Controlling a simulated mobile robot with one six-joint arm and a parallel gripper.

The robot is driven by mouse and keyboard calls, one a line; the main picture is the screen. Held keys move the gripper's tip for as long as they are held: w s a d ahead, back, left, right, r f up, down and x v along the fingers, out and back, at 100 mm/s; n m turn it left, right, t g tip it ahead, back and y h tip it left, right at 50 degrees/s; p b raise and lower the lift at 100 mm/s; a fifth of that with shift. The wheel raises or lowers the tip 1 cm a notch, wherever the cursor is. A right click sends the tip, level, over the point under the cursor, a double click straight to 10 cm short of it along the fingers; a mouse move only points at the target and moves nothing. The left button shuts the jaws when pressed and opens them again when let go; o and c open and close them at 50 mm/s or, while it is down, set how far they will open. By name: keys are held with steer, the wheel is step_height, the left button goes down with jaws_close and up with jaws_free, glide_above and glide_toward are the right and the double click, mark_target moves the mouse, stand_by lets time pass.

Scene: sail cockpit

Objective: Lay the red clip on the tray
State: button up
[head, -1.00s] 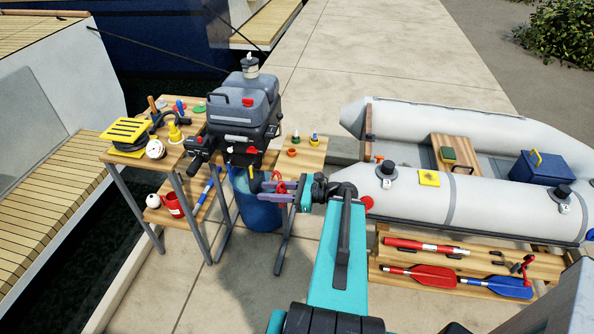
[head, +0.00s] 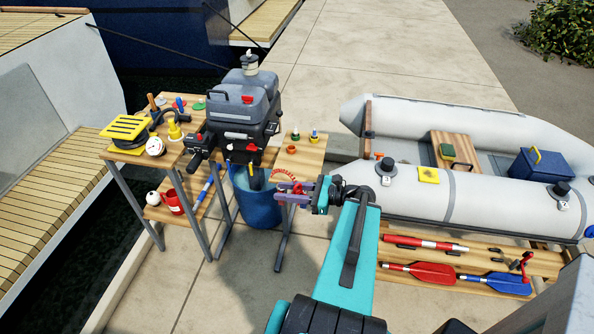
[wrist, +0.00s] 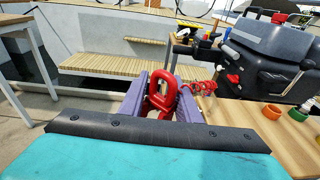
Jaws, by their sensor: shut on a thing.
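My gripper (head: 282,193) is shut on the red clip (wrist: 161,95), a thick red loop held between the purple fingers in the wrist view. In the head view the red clip (head: 298,188) shows only small, partly hidden by the fingers. A red coiled cord (head: 284,174) shows beside it; the coil also shows right of the fingers in the wrist view (wrist: 204,87). My gripper is in front of the outboard motor, beside the right wooden stand. I cannot surely pick out the tray; a yellow slatted piece (head: 127,134) lies on the left table.
The grey outboard motor (head: 245,105) stands behind, its lower end in a blue barrel (head: 257,207). The right stand's top (head: 304,160) carries small pots and an orange ring. A grey dinghy (head: 480,205) lies right, above a shelf with paddles (head: 420,273). Paving is open between.

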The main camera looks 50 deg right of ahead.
mark_target(302, 191)
steer(key=shift+m+t+h, duration=0.4)
steer(key=shift+m+h, duration=0.1)
steer(key=shift+h, duration=0.2)
steer(key=s+d, duration=0.3)
steer(key=shift+s+d, duration=0.35)
steer(key=shift+c, duration=0.2)
steer(key=shift+w+d+f+b, duration=0.1)
steer(key=shift+d+f+b, duration=0.1)
steer(key=shift+b, duration=0.4)
steer(key=b, duration=0.2)
steer(key=w+d+b, duration=0.1)
steer(key=b, duration=0.2)
steer(key=shift+w+f+b, duration=0.15)
steer(key=shift+w+b, duration=0.1)
steer(key=shift+b, duration=0.05)
steer(key=shift+w+d+b, duration=0.15)
steer(key=shift+b, duration=0.4)
steer(key=shift+w+d+b, duration=0.15)
steer(key=shift+b, duration=0.15)
steer(key=w+d, duration=0.2)
steer(key=w, duration=0.1)
steer(key=w+d, duration=0.3)
steer(key=w+d+f+p, duration=0.1)
steer(key=w+d, duration=0.2)
steer(key=w, duration=0.1)
steer(key=shift+d, duration=0.15)
steer(key=shift+c, duration=0.5)
